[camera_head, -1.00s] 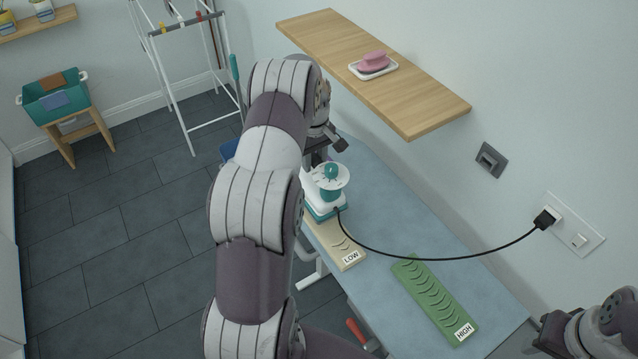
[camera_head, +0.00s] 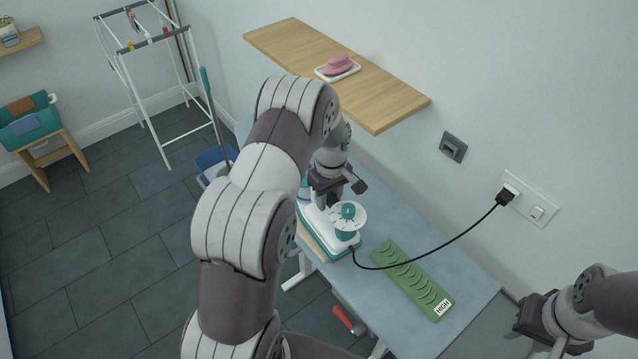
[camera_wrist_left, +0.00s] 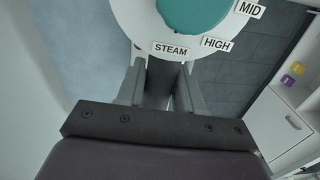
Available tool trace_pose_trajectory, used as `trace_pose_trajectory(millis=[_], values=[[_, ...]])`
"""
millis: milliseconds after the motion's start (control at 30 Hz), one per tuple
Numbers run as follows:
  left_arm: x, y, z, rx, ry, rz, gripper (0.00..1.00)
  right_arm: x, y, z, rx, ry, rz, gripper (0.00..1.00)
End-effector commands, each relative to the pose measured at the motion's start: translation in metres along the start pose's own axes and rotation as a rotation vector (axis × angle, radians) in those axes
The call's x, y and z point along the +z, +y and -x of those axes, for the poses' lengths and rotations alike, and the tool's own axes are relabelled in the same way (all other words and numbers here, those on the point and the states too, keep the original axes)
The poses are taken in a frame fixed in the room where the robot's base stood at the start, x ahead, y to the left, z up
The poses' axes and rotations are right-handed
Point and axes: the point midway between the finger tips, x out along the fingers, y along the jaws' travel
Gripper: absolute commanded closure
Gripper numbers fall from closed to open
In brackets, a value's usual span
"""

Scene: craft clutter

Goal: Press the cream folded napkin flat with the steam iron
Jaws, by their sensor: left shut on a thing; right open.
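The steam iron (camera_head: 315,222), white with a teal base and a round dial (camera_head: 347,213), sits flat at the left edge of the board. My left gripper (camera_head: 328,197) is shut on the iron; the grip point is partly hidden. In the left wrist view my fingers (camera_wrist_left: 162,88) reach to the white dial (camera_wrist_left: 135,22), marked STEAM, HIGH and MID, with a teal knob. The cream folded napkin (camera_head: 311,248) lies under the iron; only a strip shows, and its LOW label is hidden. My right gripper (camera_head: 535,326) is open and empty at the lower right.
A green folded cloth (camera_head: 411,279) labelled HIGH lies on the blue board (camera_head: 450,262), right of the iron. The black cord (camera_head: 440,251) runs to the wall socket (camera_head: 512,193). A red-handled tool (camera_head: 343,318) is below the board.

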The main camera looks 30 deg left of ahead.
Motion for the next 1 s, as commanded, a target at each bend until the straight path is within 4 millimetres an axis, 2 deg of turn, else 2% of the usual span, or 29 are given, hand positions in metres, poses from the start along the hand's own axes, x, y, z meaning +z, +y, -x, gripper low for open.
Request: trace_pose_trajectory(millis=[300,733,1000], values=[[0.000,0.003,-0.003,0.030,0.023,0.085,1.00,0.000,0.000,0.001,0.000,0.000,0.000,0.57],[0.000,0.003,-0.004,0.033,0.025,0.099,1.00,0.000,0.000,0.000,0.000,0.000,0.000,0.57],[0.000,0.004,-0.021,0.032,0.025,0.098,1.00,0.002,0.000,-0.013,0.000,0.000,0.000,0.57]])
